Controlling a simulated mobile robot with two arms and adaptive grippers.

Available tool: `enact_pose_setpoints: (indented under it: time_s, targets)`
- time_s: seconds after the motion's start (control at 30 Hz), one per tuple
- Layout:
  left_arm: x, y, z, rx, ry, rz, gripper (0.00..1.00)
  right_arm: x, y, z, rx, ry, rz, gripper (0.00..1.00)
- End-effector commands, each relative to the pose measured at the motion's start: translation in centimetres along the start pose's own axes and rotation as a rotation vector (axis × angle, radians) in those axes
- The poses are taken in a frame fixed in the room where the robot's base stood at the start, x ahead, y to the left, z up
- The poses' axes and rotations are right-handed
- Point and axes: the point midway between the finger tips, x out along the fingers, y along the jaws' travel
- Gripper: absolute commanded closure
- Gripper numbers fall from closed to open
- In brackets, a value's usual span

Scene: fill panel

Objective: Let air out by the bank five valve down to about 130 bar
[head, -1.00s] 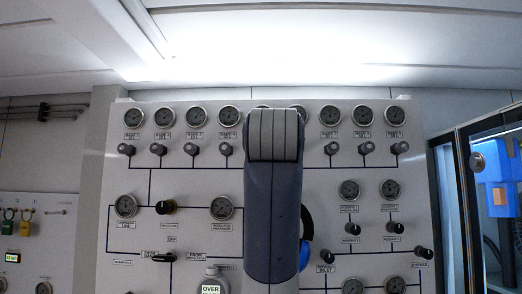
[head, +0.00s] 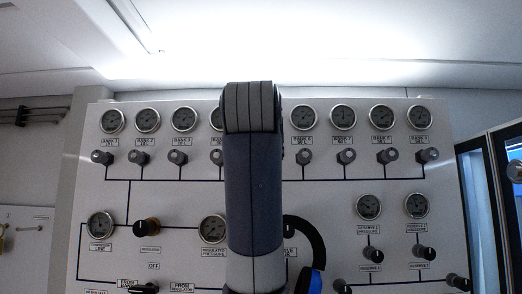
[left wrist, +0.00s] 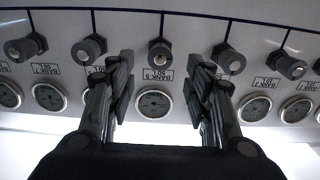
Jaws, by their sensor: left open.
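The bank five valve (left wrist: 160,50) is a dark knob with a bright centre, in the middle of the upside-down left wrist view. Its label (left wrist: 157,74) and its round gauge (left wrist: 154,103) are just below it in that picture; the needle is too small to read. My left gripper (left wrist: 162,68) is open and empty. Its two dark fingers stand on either side of the label, with tips near the knob but apart from it. In the head view my arm hides bank five and the gripper. My right gripper is not in view.
Neighbouring bank valves stand close on both sides, one at left (left wrist: 89,47) and one at right (left wrist: 228,58). The panel (head: 335,215) also carries a regulator knob (head: 147,226), a regulated pressure gauge (head: 214,229) and reserve gauges (head: 369,207). A blue-lit glass door is at far right.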

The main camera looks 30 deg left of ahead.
Motion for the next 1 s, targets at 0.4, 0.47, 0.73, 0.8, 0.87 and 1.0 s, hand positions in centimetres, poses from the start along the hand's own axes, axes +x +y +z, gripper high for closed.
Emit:
enact_pose_setpoints:
  time_s: [0.4, 0.47, 0.73, 0.8, 0.87, 1.0]
  targets:
    - [6.5, 0.0, -0.1, 0.002, -0.003, 0.000, 0.53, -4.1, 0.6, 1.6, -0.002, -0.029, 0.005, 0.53]
    - [6.8, 0.0, -0.1, 0.001, -0.003, 0.000, 0.53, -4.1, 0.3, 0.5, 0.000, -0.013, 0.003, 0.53]
    - [7.1, 0.0, 0.1, 0.001, -0.001, 0.000, 0.53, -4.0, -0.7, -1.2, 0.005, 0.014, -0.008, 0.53]
    - [7.0, 0.0, 0.1, 0.001, -0.001, 0.000, 0.57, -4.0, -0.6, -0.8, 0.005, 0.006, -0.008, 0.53]
    - [7.0, 0.0, 0.1, 0.001, -0.001, 0.000, 0.71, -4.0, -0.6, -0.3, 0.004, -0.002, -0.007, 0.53]
    - [7.0, 0.0, 0.1, 0.001, -0.002, 0.000, 0.99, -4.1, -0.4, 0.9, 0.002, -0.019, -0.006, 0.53]
